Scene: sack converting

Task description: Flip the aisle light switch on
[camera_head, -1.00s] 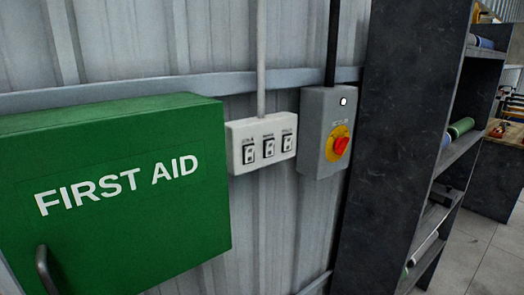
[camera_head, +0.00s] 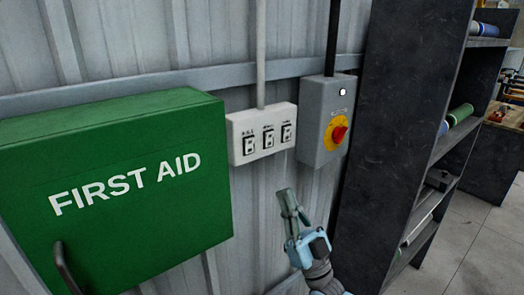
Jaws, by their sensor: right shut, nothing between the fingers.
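A white switch panel (camera_head: 262,133) with three rocker switches in a row is fixed to the corrugated wall. The left switch (camera_head: 249,145), middle switch (camera_head: 268,139) and right switch (camera_head: 286,132) each have a small label above, too small to read, so I cannot tell which is the aisle light. Their positions are also unclear. My right gripper (camera_head: 287,200) is shut and empty, pointing up, below the panel and apart from it. My left gripper is not in view.
A green first aid box (camera_head: 120,190) with a dark handle juts out left of the panel. A dark shelf unit (camera_head: 400,110) stands further right. Bare wall lies below the panel.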

